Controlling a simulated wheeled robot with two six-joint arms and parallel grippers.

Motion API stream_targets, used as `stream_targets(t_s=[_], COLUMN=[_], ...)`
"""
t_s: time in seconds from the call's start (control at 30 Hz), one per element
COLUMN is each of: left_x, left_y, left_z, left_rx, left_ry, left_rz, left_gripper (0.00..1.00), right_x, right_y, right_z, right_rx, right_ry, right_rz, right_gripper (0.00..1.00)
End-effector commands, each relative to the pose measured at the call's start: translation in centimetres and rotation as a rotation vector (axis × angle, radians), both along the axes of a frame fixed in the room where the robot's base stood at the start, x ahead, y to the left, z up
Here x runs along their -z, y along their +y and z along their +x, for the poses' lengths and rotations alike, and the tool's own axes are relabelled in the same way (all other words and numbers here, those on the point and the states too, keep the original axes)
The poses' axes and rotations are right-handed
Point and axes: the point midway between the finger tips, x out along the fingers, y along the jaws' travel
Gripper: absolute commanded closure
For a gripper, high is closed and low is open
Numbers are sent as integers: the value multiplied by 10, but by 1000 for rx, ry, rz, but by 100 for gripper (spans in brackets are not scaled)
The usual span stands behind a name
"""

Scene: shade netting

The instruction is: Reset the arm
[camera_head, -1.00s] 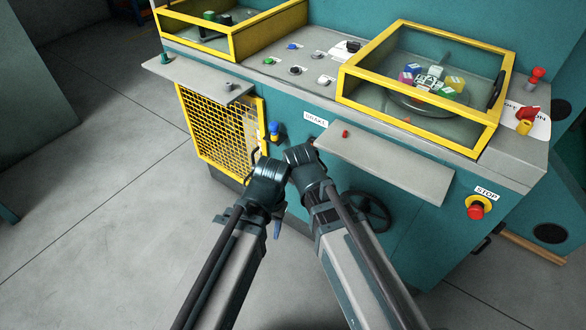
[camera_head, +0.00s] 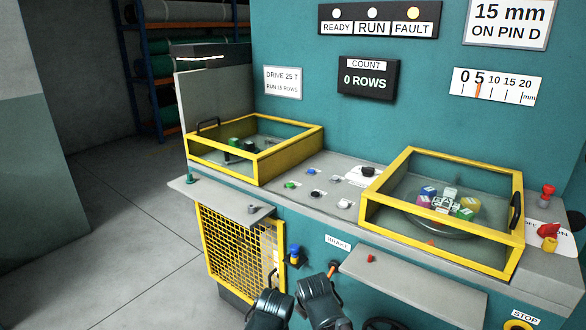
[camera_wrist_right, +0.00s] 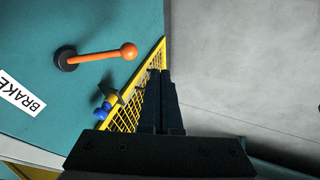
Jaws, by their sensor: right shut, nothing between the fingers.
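My right gripper (camera_wrist_right: 158,75) is shut and empty in the right wrist view, its two dark fingers together. It is in front of the yellow mesh guard (camera_wrist_right: 128,112), apart from the orange brake lever (camera_wrist_right: 95,57). In the head view the end of my right arm (camera_head: 320,302) shows at the bottom, just below the lever, with its fingers hidden. The end of my left arm (camera_head: 268,310) is close beside it to the left; its fingers are hidden too.
The teal machine's grey shelf (camera_head: 415,285) juts out right of my arms. Yellow-framed covers (camera_head: 262,160) sit on top. The FAULT lamp (camera_head: 413,13) is lit; the counter (camera_head: 368,79) reads 0 ROWS. Open floor (camera_head: 130,235) lies left.

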Motion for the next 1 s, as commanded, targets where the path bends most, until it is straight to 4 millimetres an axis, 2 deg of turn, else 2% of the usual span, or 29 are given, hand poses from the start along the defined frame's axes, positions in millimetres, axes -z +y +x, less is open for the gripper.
stream_targets(t_s=[0.27, 0.5, 0.8, 0.87, 1.0], left_x=[0, 0, 0, 0, 0], left_y=[0, 0, 0, 0, 0], left_z=[0, 0, 0, 0, 0], left_rx=[-1, -1, -1, -1, -1], left_ry=[0, 0, 0, 0, 0], left_rz=[0, 0, 0, 0, 0], left_gripper=[50, 50, 50, 50, 50], right_x=[12, 21, 27, 27, 27], right_y=[-46, -89, -127, -133, -110], right_z=[-22, -53, -90, -97, -102], right_rx=[235, 502, 790, 841, 781], right_ry=[125, 262, 402, 426, 436], right_rz=[72, 145, 211, 221, 186], right_gripper=[100, 100, 100, 100, 100])
